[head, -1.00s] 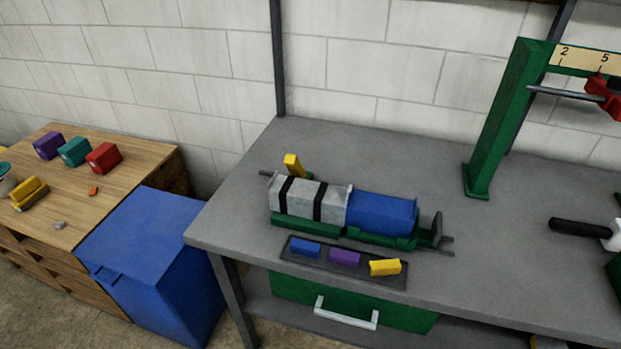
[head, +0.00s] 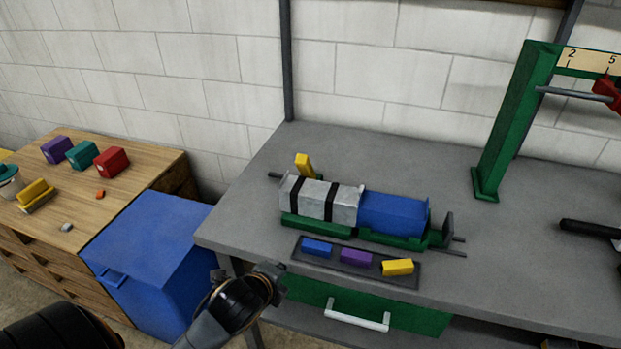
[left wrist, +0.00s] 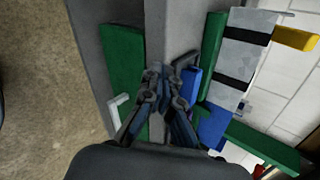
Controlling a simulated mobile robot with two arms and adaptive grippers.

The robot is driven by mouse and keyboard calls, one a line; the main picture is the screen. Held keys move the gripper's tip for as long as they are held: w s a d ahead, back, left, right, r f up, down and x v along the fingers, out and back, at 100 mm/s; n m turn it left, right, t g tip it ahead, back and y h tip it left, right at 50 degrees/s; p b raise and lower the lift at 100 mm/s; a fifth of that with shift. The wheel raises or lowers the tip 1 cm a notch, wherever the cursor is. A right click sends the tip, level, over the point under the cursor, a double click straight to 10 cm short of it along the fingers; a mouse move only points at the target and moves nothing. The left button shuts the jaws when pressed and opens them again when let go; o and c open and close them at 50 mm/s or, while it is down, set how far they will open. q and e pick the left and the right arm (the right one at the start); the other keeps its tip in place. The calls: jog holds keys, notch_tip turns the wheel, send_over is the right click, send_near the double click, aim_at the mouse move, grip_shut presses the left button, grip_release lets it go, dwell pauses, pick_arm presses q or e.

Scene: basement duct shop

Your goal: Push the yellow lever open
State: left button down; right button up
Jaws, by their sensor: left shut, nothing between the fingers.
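The yellow lever (head: 304,164) stands up, slightly tilted, behind the left end of the green-based device (head: 309,226) on the grey bench. It also shows at the upper right of the left wrist view (left wrist: 296,39). The device holds a grey block with black bands (head: 320,198) and a blue block (head: 393,213). My left gripper (head: 270,277) is shut and empty, in front of the bench's front edge, well apart from the lever. In the left wrist view its fingers (left wrist: 165,78) are close together. My right gripper is not in view.
A dark tray (head: 338,264) with blue, purple and yellow blocks lies in front of the device. Below is a green drawer with a white handle (head: 357,316). A blue bin (head: 150,245) stands left of the bench. A green post (head: 513,125) rises at the right.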

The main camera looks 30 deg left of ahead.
aim_at(301, 170)
pick_arm(q)
jog(key=w+a+r+m, duration=0.1)
jog(key=m, duration=0.1)
jog(key=w+a+r+m+t, duration=0.1)
jog(key=w+r+m, duration=0.1)
jog(key=w+a+r+m+t, duration=0.1)
jog(key=r+m, duration=0.1)
jog(key=shift+w+y, duration=0.35)
jog(key=shift+y, duration=0.05)
jog(key=w+a+r+m+t, duration=0.2)
jog(key=w+r+m+t, duration=0.1)
jog(key=r+m, duration=0.5)
jog(key=shift+w+a+m, duration=0.15)
jog(key=shift+w+m, duration=0.25)
jog(key=shift+w, duration=0.45)
jog(key=shift+w, duration=0.1)
jog(key=p+x, duration=0.1)
jog(key=x, duration=0.9)
jog(key=shift+a, duration=0.1)
jog(key=shift+r, duration=0.1)
